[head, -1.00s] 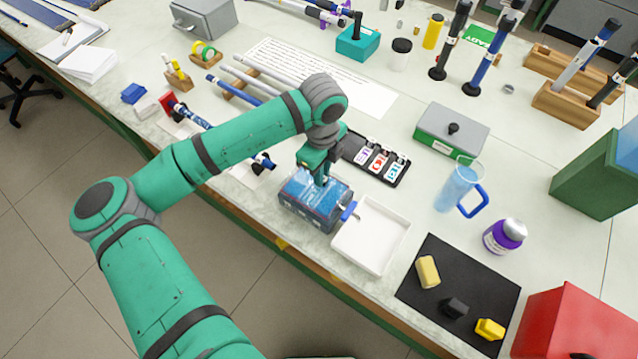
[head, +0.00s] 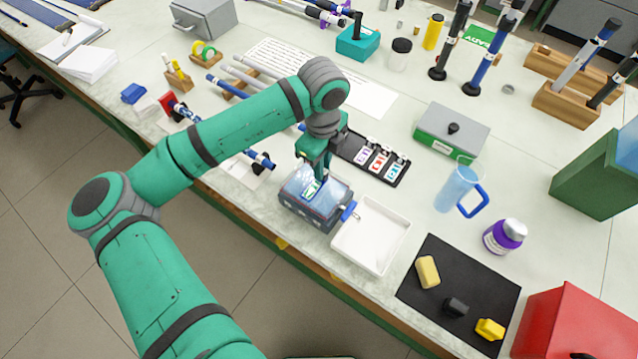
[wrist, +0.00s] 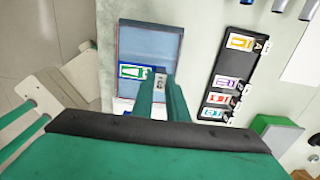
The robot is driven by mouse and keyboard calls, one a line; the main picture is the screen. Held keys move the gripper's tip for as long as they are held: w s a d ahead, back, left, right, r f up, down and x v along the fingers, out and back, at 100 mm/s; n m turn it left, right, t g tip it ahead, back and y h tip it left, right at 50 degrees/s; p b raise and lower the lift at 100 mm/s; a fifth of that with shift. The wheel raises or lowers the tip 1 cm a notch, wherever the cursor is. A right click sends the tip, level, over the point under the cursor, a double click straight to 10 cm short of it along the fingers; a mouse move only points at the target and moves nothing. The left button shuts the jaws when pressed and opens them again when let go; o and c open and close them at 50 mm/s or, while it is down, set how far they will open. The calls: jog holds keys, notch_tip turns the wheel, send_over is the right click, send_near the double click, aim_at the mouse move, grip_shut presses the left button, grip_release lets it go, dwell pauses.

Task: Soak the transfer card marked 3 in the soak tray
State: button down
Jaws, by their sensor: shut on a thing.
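My gripper (head: 322,181) is shut on a small transfer card with a green and white face (head: 312,188), over the water-filled soak tray (head: 306,213). In the wrist view the card (wrist: 132,71) juts left from my fingertips (wrist: 160,82), over the blue tray (wrist: 150,42). A small pale tag with a dark mark shows at the fingertips; I cannot read it surely. Whether the card touches the water is unclear. A black card holder (head: 350,146) lies behind the tray; purple, red and light-blue cards stand in it, and an orange one shows in the wrist view (wrist: 240,42).
An empty white tray (head: 370,236) adjoins the soak tray on the right. A black mat (head: 440,300) with several small blocks lies further right. A blue-handled jug (head: 458,187) and a grey-green box (head: 451,131) stand behind. Rods lie to the left.

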jog(key=shift+r, duration=1.65)
jog(key=shift+r, duration=0.1)
jog(key=shift+r, duration=1.9)
